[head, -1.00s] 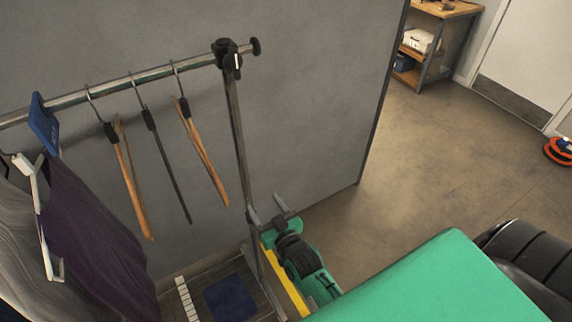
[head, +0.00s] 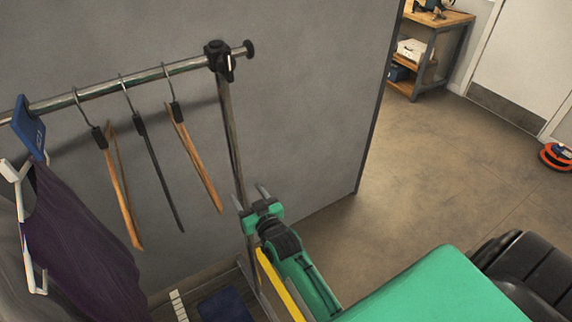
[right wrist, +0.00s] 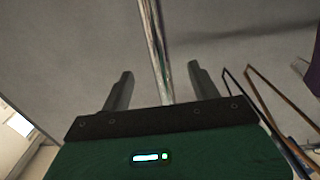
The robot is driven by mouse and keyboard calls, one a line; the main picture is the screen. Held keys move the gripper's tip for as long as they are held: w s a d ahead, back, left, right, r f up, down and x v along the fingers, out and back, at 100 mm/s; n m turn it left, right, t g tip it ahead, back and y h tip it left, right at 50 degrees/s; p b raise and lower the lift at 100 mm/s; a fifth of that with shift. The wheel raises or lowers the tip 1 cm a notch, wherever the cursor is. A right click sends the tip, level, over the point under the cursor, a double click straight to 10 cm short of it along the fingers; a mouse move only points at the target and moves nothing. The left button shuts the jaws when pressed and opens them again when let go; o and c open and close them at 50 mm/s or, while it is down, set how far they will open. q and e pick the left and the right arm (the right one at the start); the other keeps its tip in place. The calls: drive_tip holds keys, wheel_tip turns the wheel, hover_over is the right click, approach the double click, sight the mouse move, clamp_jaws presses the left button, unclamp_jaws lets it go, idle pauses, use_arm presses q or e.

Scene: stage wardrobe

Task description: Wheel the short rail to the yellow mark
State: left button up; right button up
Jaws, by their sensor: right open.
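The short rail (head: 150,76) is a chrome garment rail along the left of the head view, with a black clamp at the top of its upright post (head: 229,130). My right gripper (head: 250,194), green with grey fingers, is open at the lower part of this post. In the right wrist view the post (right wrist: 157,45) stands between the two spread fingers (right wrist: 160,72), with gaps at both sides. A yellow strip (head: 281,287) lies low beside the rail's foot, partly hidden by my right arm; I cannot tell if it is the mark. My left gripper is out of view.
Wooden hangers (head: 122,190), a dark hanger and a purple garment (head: 80,245) hang on the rail. A grey partition (head: 310,90) stands close behind it. Open floor (head: 430,170) lies right, with a workbench (head: 440,18) and an orange reel (head: 556,156) beyond.

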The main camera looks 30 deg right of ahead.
sight(241, 185)
drive_tip(key=shift+w+a+b, duration=0.1)
drive_tip(key=shift+w+b, duration=1.35)
drive_tip(key=shift+w, duration=1.65)
drive_tip(key=d+p, duration=0.1)
drive_tip(key=d, duration=1.2)
drive_tip(key=s+p, duration=0.5)
drive_tip(key=s, duration=0.6)
drive_tip(key=shift+s+d, duration=0.3)
drive_tip(key=shift+s, duration=0.1)
